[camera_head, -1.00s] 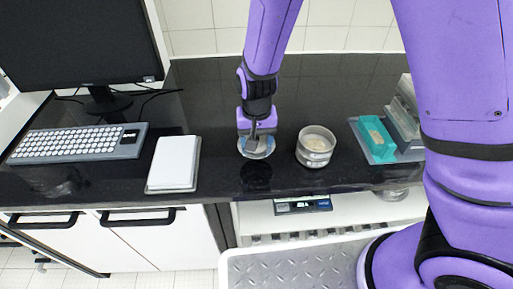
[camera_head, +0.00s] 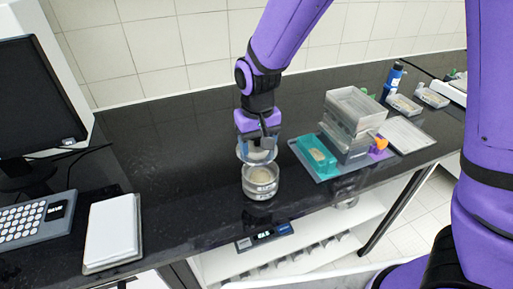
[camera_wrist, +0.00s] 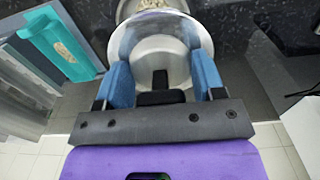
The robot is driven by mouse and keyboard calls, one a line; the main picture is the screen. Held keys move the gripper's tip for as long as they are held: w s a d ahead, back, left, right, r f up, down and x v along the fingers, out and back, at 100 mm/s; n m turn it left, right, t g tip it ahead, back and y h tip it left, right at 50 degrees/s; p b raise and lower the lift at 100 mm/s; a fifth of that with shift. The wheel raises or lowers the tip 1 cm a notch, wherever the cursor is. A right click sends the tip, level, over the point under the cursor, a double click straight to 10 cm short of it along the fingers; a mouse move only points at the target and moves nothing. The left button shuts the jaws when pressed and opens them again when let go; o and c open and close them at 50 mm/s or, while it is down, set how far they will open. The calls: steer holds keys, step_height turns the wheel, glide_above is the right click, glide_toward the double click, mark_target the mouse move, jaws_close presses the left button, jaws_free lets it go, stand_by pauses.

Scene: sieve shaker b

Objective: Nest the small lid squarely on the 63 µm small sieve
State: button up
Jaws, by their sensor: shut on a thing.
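In the wrist view, the blue fingers of my gripper (camera_wrist: 163,78) are closed on either side of the lid (camera_wrist: 160,48). The 63 µm small sieve (camera_head: 260,188) is a short round metal ring with a printed label and pale material inside, upright on the bench. In the head view the lid hangs just above and slightly left of it. In the wrist view the sieve (camera_wrist: 128,8) shows at the top edge, partly hidden behind the lid, so the two look offset.
A teal tray (camera_head: 314,155) with pale material lies right of the sieve on a grey-blue mat. A white pad (camera_head: 112,230) and a keyboard (camera_head: 30,222) lie left. The dark bench (camera_head: 180,165) between is clear.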

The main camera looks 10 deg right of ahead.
steer(key=shift+d, duration=0.3)
steer(key=shift+w+d+f, duration=0.1)
steer(key=shift+d+f, duration=0.15)
steer(key=shift+f, duration=2.65)
steer(key=shift+f, duration=0.65)
steer(key=o, duration=1.1)
steer(key=shift+r, duration=3.5)
